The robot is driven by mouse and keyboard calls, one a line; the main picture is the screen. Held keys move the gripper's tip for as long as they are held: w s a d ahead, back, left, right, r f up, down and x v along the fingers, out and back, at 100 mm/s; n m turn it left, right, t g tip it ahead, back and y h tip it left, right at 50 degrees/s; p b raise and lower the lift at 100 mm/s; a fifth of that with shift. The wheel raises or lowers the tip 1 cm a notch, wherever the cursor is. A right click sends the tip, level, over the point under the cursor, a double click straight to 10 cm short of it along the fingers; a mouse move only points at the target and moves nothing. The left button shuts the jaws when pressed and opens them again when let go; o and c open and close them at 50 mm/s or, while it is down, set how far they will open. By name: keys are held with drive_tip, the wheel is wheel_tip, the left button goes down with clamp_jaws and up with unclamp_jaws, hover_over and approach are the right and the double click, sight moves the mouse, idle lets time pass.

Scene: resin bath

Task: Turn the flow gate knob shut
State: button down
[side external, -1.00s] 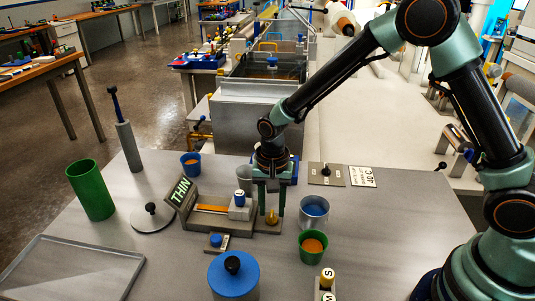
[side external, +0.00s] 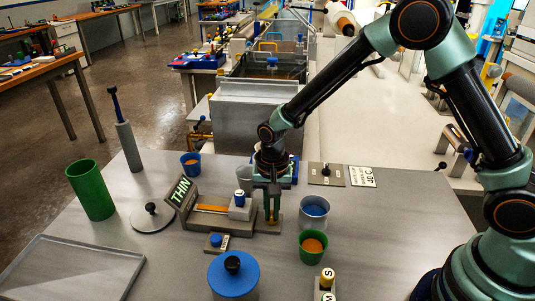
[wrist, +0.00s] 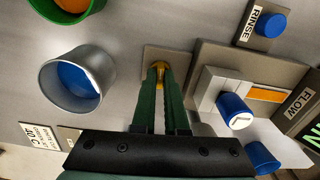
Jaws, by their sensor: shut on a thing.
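A small brass knob (side external: 272,218) stands on a grey base plate at the right end of the flow unit (side external: 240,223). In the wrist view the brass knob (wrist: 158,66) shows at the fingertips, partly hidden by them. My gripper (side external: 272,212) points straight down and is shut on the brass knob; its green fingers (wrist: 160,78) are close together around it. The flow unit has an orange channel strip (side external: 212,209), a grey block with a blue cap (side external: 239,199), and a tilted sign reading THIN (side external: 180,193). A FLOW label (wrist: 301,104) shows in the wrist view.
A metal cup with blue inside (side external: 314,209) and a green cup with orange content (side external: 313,245) stand close to the right of the gripper. A blue RINSE button (side external: 216,240) and a blue-lidded pot (side external: 233,272) are in front. A tray (side external: 75,248) lies front left.

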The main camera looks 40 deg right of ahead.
drive_tip(key=n, duration=0.4)
drive_tip(key=shift+n, duration=0.3)
drive_tip(key=n, duration=0.8)
drive_tip(key=shift+n, duration=2.3)
drive_tip(key=c, duration=0.9)
unclamp_jaws()
drive_tip(key=shift+c, duration=0.2)
drive_tip(key=shift+r, duration=0.1)
